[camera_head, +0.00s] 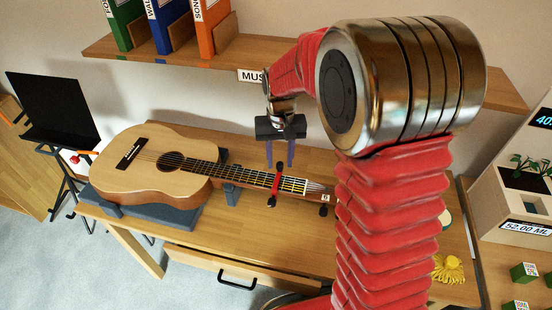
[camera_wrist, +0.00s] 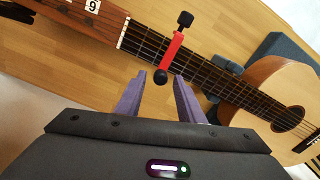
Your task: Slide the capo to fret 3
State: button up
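A guitar (camera_head: 148,181) lies on its back on a wooden bench, with its body at the left and its neck pointing right. A red capo (camera_head: 275,186) with black knobs sits across the neck near the headstock. In the wrist view the capo (camera_wrist: 172,52) crosses the strings, with one black knob beyond the neck and one on the near side. My gripper (camera_head: 280,164) is above the neck near the capo. In the wrist view my gripper (camera_wrist: 159,88) has its purple fingers apart, the capo's near knob showing between the tips. I cannot tell whether they touch it.
Dark grey supports (camera_head: 150,212) hold the guitar's body and neck. A shelf (camera_head: 165,48) with several binders is above the bench. A yellow tangled thing (camera_head: 448,270) lies at the bench's right. A black music stand (camera_head: 61,108) is at the left.

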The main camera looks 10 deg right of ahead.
jog(key=shift+r, duration=0.15)
notch_tip(320, 180, up, 14)
jog(key=shift+f, duration=0.25)
dwell(0.5)
jog(key=shift+s, duration=0.1)
dwell(0.3)
jog(key=s+r+n+t, duration=0.1)
jog(key=s+t, duration=0.4)
jog(key=s, duration=1.8)
jog(key=shift+d+r+n+t, duration=0.2)
jog(key=shift+r+n+t, duration=0.1)
jog(key=shift+r+n, duration=0.15)
